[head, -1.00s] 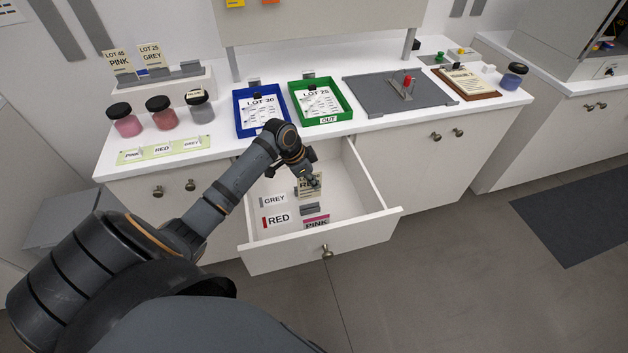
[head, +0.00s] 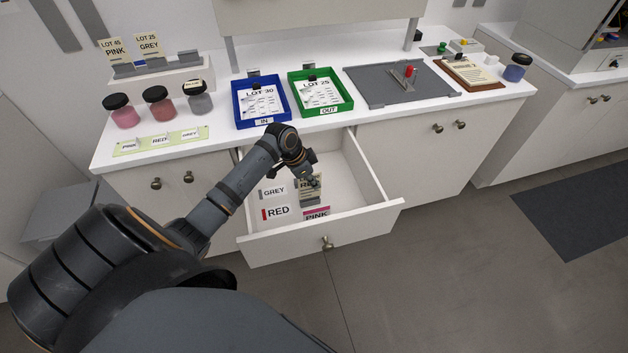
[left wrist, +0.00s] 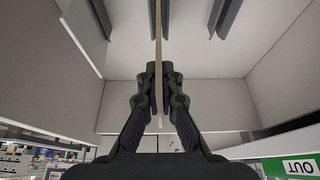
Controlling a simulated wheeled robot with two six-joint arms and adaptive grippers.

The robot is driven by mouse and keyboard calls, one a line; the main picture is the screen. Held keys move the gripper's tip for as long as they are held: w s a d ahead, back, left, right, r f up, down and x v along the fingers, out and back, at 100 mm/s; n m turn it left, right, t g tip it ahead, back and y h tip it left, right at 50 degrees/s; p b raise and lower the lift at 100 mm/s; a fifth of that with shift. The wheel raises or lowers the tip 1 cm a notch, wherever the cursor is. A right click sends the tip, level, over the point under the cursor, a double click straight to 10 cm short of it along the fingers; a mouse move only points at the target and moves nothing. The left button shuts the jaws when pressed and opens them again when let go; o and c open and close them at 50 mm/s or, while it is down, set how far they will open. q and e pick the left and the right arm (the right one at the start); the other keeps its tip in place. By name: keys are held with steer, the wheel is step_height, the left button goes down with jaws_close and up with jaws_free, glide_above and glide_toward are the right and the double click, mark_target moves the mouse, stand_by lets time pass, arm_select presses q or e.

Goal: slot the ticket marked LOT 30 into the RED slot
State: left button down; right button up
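My left gripper (head: 311,179) is inside the open drawer (head: 352,165), shut on a cream ticket (head: 307,189). The ticket is upright and partly covered by the fingers; "RED" is partly legible, its lot number is not. In the left wrist view the ticket (left wrist: 158,40) is a thin edge-on strip between the fingers (left wrist: 158,95). Dark bars on the drawer floor lie either side of it and behind it. The RED label (head: 277,212) lies at the front left of the drawer. I cannot tell whether the ticket's lower edge is in a slot.
GREY (head: 274,192) and PINK (head: 316,213) labels also lie in the drawer. A rack (head: 160,80) on the counter holds LOT 45 PINK and LOT 25 GREY tickets. Jars, a blue tray (head: 238,116) and a green tray (head: 347,100) stand behind the drawer.

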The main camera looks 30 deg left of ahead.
mark_target(319, 195)
arm_select(q)
steer(key=shift+f, duration=0.15)
steer(key=shift+f+b, duration=1)
steer(key=shift+f, duration=0.85)
steer(key=c, duration=1.4)
jaws_free()
steer(key=shift+c, duration=0.2)
steer(key=shift+r, duration=0.1)
step_height(319, 195, up, 6)
steer(key=p, duration=0.7)
